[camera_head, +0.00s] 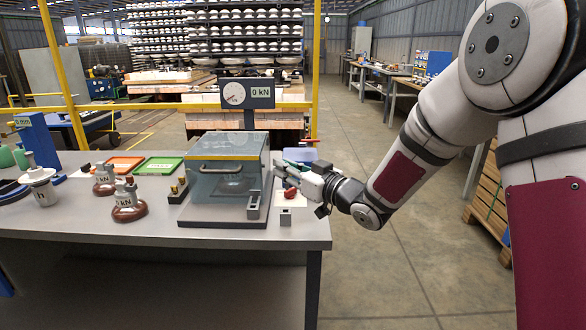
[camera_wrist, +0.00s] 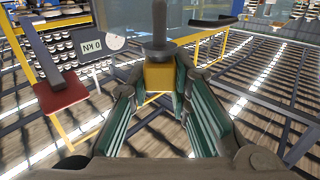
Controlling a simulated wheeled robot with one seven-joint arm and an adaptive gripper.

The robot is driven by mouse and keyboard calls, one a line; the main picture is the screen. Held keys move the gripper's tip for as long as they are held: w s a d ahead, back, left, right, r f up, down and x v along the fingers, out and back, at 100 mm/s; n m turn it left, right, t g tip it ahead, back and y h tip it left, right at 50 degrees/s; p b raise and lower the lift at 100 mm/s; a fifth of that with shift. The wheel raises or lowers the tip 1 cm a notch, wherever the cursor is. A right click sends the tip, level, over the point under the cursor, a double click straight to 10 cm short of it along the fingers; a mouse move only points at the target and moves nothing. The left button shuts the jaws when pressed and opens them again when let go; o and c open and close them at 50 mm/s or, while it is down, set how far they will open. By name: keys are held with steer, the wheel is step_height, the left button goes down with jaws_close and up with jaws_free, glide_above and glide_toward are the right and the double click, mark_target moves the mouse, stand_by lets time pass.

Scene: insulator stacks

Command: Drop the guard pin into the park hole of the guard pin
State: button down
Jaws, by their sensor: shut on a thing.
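My gripper (camera_head: 290,176) is at the right side of the clear guard box (camera_head: 227,170), above the table's right end. In the wrist view my gripper (camera_wrist: 158,85) is shut on the guard pin, whose yellow block (camera_wrist: 158,77) sits between the green-padded fingers. The pin's grey collared shaft (camera_wrist: 158,38) extends away from the fingers. In the head view the pin cannot be made out clearly. A grey upright block (camera_head: 253,206) stands at the box's front right corner. I cannot tell which has the park hole.
A 0 kN gauge display (camera_head: 247,95) stands behind the box. Brown insulators (camera_head: 129,205), a green tray (camera_head: 160,165) and an orange tray (camera_head: 125,164) are on the left. The table's front right strip is clear.

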steer(key=shift+w+a, duration=0.25)
steer(key=shift+w, duration=0.35)
steer(key=shift+f+b, duration=2.25)
steer(key=shift+f, duration=0.65)
steer(key=shift+f+b, duration=1.65)
steer(key=shift+b, duration=0.15)
steer(key=shift+r, duration=0.25)
steer(key=shift+r+p, duration=0.95)
steer(key=shift+r, duration=0.2)
stand_by(1.3)
